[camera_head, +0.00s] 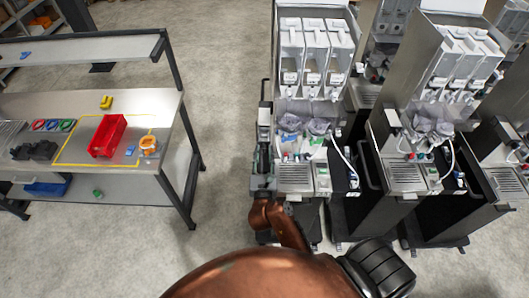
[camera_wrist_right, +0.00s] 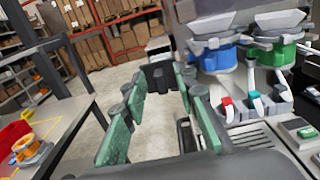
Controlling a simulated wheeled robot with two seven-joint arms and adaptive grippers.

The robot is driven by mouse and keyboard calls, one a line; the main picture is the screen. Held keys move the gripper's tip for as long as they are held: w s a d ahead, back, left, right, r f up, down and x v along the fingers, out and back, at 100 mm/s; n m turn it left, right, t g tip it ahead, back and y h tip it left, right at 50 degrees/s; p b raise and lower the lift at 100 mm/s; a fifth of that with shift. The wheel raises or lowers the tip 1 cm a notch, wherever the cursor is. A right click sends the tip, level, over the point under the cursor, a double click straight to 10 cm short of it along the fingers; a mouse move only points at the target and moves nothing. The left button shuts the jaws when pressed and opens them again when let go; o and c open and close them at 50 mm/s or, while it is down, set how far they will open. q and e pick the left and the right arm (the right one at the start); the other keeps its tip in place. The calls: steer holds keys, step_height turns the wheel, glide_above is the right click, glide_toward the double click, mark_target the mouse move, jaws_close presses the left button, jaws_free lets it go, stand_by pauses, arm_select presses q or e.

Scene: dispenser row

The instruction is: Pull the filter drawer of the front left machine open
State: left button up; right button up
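The front left machine (camera_head: 316,60) stands right of centre in the head view, with clear hoppers on top and a grille tray (camera_head: 295,178) low at its front. My right gripper (camera_head: 264,100) is upright along the machine's left side. In the right wrist view its green-padded fingers (camera_wrist_right: 162,105) are spread apart, with no object clearly held. A dark grey bar (camera_wrist_right: 184,135), perhaps a handle, shows close to the right-hand finger; I cannot tell whether it touches. The filter drawer is not clearly visible, as my arm covers that side. My left gripper is not in view.
More machines (camera_head: 435,90) stand close on the right; one has a bar handle (camera_head: 368,165) on its left side. A workbench (camera_head: 170,105) with a red bin (camera_head: 107,136) and an orange item (camera_head: 148,144) stands left. Bare floor (camera_head: 220,60) separates bench and machine.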

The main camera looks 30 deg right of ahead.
steer(key=shift+r, duration=0.1)
step_height(320, 180, up, 10)
stand_by(0.5)
stand_by(0.4)
